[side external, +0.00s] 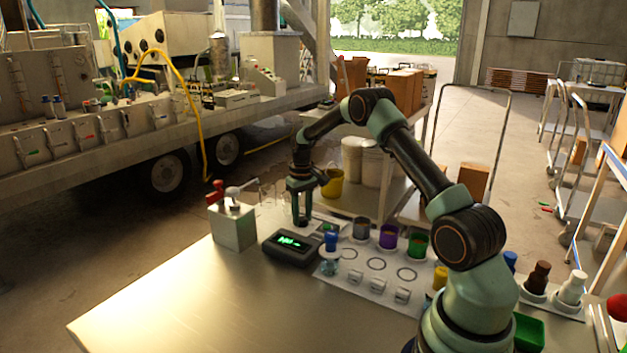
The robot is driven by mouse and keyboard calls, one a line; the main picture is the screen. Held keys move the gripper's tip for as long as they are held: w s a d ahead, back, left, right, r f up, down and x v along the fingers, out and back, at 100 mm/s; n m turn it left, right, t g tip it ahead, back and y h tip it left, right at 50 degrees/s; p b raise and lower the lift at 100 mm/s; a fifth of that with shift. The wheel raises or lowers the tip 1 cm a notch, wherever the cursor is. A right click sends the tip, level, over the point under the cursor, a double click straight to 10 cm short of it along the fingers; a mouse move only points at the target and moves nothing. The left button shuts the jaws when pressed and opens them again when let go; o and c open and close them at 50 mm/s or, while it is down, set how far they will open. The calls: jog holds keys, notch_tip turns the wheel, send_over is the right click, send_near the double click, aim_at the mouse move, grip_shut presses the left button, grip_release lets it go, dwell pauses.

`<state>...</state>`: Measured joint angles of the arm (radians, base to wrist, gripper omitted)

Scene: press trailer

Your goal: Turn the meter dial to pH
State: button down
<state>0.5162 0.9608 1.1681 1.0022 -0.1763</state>
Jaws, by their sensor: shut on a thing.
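The meter (291,247) is a dark box with a lit green display, near the back edge of the table. The characters on its display are too small to read. My gripper (302,221) points straight down at the meter's far side, with its fingers low and close together. It is shut on the meter dial. The dial is hidden by the fingers, so its setting cannot be seen.
A grey box with a red-handled lever (233,224) stands left of the meter. Right of it, a white mat (345,283) holds a blue-capped vial (330,241), several coloured cups and small white blocks. Bottles (571,287) stand further right. The table's front left (190,305) is clear.

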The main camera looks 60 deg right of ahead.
aim_at(302, 219)
jog(key=shift+w+a+f, duration=0.1)
jog(key=shift+a, duration=0.15)
jog(key=shift+c, duration=2.3)
grip_release()
jog(key=shift+d, duration=0.1)
jog(key=shift+r, duration=0.4)
notch_tip(302, 219, up, 11)
jog(key=shift+r, duration=0.2)
